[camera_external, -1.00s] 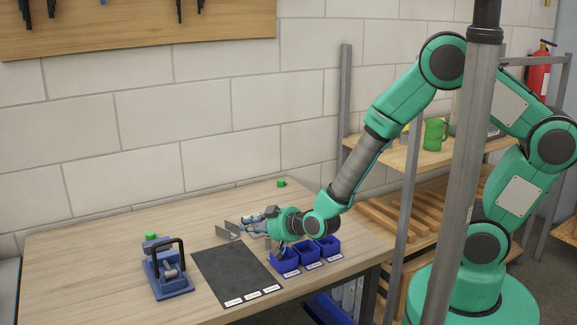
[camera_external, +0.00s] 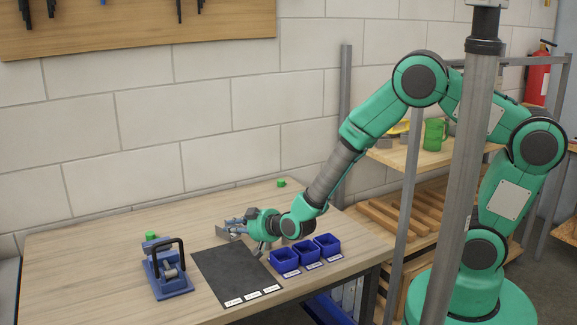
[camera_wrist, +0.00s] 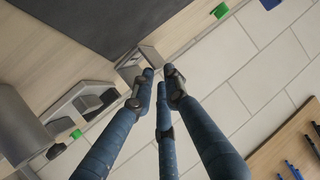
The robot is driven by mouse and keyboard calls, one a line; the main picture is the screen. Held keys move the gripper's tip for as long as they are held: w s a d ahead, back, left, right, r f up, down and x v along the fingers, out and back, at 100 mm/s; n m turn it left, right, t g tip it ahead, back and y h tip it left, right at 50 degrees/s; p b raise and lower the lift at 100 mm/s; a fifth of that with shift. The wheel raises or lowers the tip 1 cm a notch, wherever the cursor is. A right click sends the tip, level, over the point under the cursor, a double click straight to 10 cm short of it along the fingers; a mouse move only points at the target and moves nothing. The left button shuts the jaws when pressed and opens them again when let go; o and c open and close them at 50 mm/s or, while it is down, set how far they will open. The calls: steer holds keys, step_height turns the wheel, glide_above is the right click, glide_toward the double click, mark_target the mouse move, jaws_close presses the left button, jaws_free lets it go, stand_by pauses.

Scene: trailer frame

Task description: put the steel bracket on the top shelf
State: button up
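The steel bracket (camera_external: 223,234) is a small grey angled piece on the workbench, at the far edge of the black mat. My gripper (camera_external: 234,224) is low over the bench beside it, partly overlapping it in the external view. In the wrist view my gripper (camera_wrist: 160,80) has its fingers apart, with the bracket (camera_wrist: 142,58) just beyond the fingertips; one fingertip overlaps its edge. Contact cannot be told. The top shelf (camera_external: 402,158) is the upper wooden board of the rack at right, partly hidden by my arm and a post.
A blue clamp (camera_external: 167,272) with a black handle stands left of the black mat (camera_external: 235,276). Three blue bins (camera_external: 308,253) stand right of it. Small green blocks (camera_external: 281,184) lie on the bench. A green mug (camera_external: 434,134) is on the upper shelf. A metal post (camera_external: 465,190) stands in front.

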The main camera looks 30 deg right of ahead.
mark_target(224, 236)
steer(key=shift+w+f, duration=0.1)
steer(key=b+x, duration=0.1)
steer(key=x, duration=0.2)
steer(key=shift+w+a+f, duration=0.1)
steer(key=shift+a+f, duration=0.05)
steer(key=shift+f, duration=0.1)
steer(key=shift+b+x, duration=0.35)
steer(key=shift+x, duration=0.4)
jaws_close()
steer(key=shift+r, duration=0.1)
step_height(224, 236, up, 10)
steer(key=p, duration=0.2)
steer(key=shift+p, duration=0.3)
